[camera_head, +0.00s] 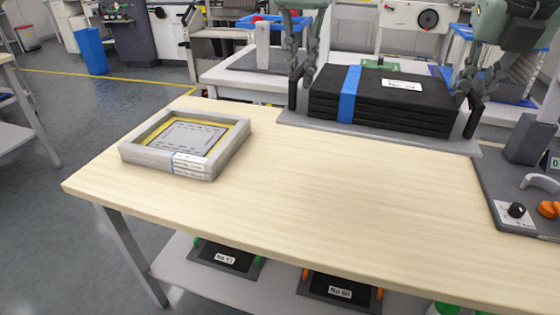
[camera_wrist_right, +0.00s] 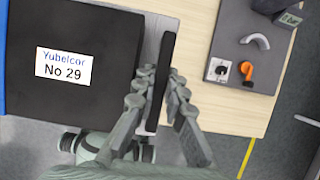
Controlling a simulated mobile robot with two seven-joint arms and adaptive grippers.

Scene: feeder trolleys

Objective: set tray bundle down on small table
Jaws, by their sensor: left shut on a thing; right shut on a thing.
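The tray bundle is a black stack (camera_head: 385,98) with a blue band and a white label, lying level on a light grey carrier tray (camera_head: 292,118). In the right wrist view the black stack (camera_wrist_right: 75,90) has a label reading "Yubelcor No 29". My left gripper (camera_head: 294,80) is shut on the tray's left black handle. My right gripper (camera_head: 468,88) is shut on the right handle (camera_wrist_right: 164,85). The carrier is at the far edge of the wood-topped table (camera_head: 300,195); I cannot tell whether it touches the top.
A grey frame stack (camera_head: 215,160) with a yellow inner edge sits at the table's left. A grey control panel (camera_head: 510,195) with a black knob and an orange one is at the right. The middle is clear. Labelled dark items (camera_head: 225,260) lie on the lower shelf.

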